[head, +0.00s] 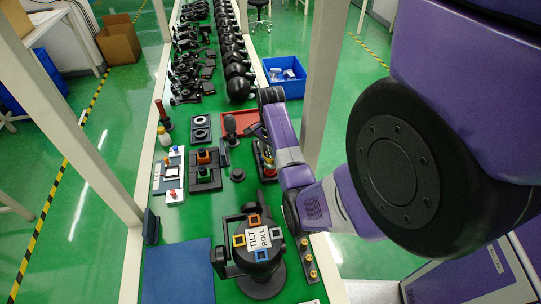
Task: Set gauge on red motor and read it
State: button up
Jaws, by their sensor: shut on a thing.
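My purple arm reaches in from the right, and my gripper (250,131) is above the green bench, small and dark in the head view. It is shut on a small dark upright thing (230,125); I cannot tell whether this is the gauge. A black gimbal unit (262,272) stands at the front, with a white label reading "TILT ROLL" and orange, yellow and blue squares around it. An orange-topped part (203,156) sits in a black block left of my gripper. I cannot clearly pick out the red motor, and no gauge reading is legible.
A red tray (224,115) lies behind my gripper. Rows of black gimbal cameras (237,66) fill the far bench. A blue bin (285,77) stands right, a blue mat (178,272) front left. Brass-coloured pieces (308,260) stand right of the gimbal unit. White posts frame the bench.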

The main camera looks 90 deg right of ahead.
aim_at(270, 153)
jog(key=shift+f+b, duration=0.35)
jog(key=shift+f, duration=0.4)
jog(key=o, duration=1.5)
jog(key=shift+r, duration=0.15)
notch_tip(270, 153, up, 8)
jog(key=shift+f, duration=0.15)
